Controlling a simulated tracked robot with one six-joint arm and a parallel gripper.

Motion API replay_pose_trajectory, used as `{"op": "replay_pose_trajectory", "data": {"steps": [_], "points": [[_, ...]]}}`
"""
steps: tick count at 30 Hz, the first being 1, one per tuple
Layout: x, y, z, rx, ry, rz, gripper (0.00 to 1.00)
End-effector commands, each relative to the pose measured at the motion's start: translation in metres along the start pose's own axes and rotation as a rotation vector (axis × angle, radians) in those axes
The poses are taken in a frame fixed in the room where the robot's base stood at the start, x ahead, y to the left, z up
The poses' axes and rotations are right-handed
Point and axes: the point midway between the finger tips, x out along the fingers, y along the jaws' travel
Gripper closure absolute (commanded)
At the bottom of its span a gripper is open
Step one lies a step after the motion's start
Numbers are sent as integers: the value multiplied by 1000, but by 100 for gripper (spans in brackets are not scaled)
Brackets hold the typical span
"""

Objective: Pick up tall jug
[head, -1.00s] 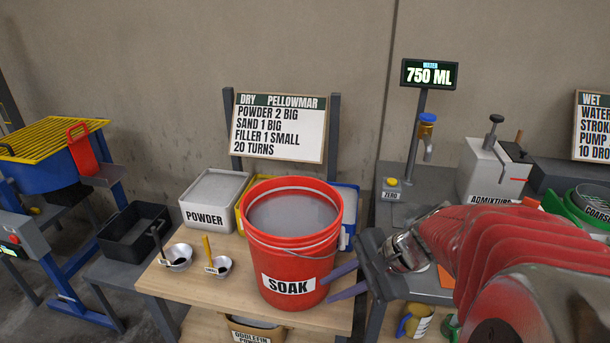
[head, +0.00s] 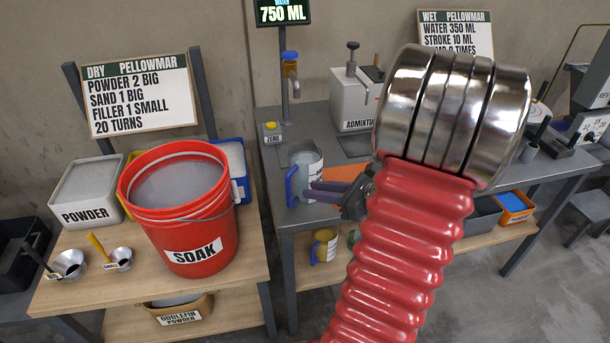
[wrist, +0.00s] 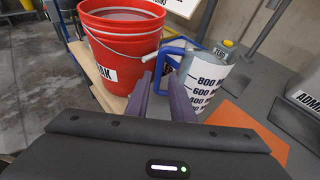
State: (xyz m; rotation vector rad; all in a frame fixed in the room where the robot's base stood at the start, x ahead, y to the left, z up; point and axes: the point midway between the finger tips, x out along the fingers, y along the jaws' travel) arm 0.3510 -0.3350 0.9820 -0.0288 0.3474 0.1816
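The tall jug (head: 305,165) is a clear-grey measuring jug with a blue handle and a printed scale. It stands upright on the grey bench under the tap; its handle faces left in the head view. The wrist view shows the jug (wrist: 206,84) just ahead and right, with marks such as 800 and 600. My gripper (head: 318,191) has purple fingers close in front of the jug's lower part. In the wrist view my gripper (wrist: 160,88) is open, with a gap between the fingers and nothing held. Whether a finger touches the jug I cannot tell.
The red SOAK bucket (head: 185,208) stands left on the wooden table. The tap (head: 290,72) is behind the jug, beside the ZERO button (head: 271,132). The ADMIXTURE dispenser (head: 355,98) is right. A yellow jug (head: 324,246) sits on the shelf below. An orange mat (wrist: 250,128) lies nearby.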

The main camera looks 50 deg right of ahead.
Motion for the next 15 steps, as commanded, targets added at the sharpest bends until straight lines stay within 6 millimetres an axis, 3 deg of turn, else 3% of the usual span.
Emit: {"op": "replay_pose_trajectory", "data": {"steps": [8,15], "points": [[2,1,0,-3,1,2,79],[21,1,0,-4,2,6,79]]}}
